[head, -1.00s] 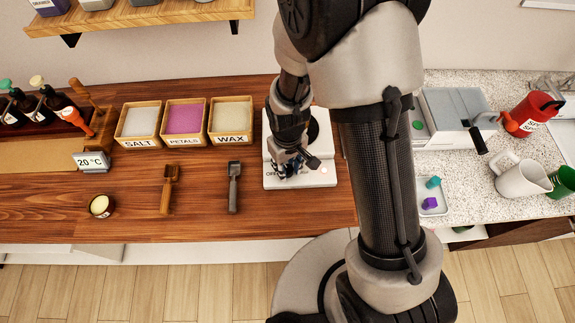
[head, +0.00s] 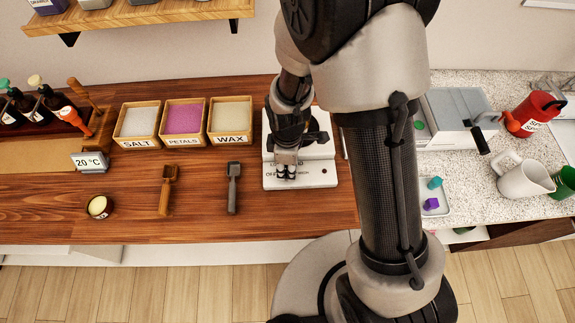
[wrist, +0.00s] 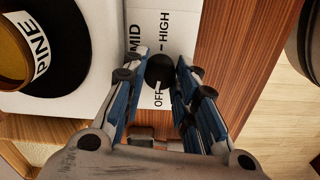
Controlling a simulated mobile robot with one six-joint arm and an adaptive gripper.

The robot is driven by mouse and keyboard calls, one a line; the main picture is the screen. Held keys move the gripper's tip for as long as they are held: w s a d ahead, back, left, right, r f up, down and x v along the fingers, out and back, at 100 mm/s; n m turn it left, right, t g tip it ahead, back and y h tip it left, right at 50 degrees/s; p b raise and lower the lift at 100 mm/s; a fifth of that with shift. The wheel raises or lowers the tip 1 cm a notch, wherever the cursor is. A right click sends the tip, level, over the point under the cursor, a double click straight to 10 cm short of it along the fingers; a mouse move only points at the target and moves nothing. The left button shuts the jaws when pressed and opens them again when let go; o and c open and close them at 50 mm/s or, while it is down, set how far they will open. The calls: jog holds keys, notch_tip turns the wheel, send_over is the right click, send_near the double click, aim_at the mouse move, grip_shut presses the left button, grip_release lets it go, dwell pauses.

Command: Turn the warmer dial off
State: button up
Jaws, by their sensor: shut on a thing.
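The white warmer (head: 318,150) stands on the wooden counter below my arm. Its front strip carries printed labels, and OFF, MID and HIGH are readable in the wrist view. The black dial (wrist: 160,70) is a round knob beside these labels. My gripper (head: 286,174) is over the front of the warmer, pointing down. In the wrist view my gripper (wrist: 158,72) has its blue-sided fingers on both sides of the dial, shut on it. The fingers hide part of the dial, and I cannot tell which label it points at.
A container labelled PINE (wrist: 15,50) sits on the warmer's black plate (wrist: 75,75). SALT, PETALS and WAX boxes (head: 185,122) stand to the left, with two scoops (head: 234,187) before them. A white pitcher (head: 522,180) stands on the speckled counter at right.

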jog(key=shift+n, duration=0.9)
jog(key=o, duration=0.8)
jog(key=shift+r, duration=0.15)
notch_tip(320, 180, up, 12)
jog(key=shift+f, duration=0.15)
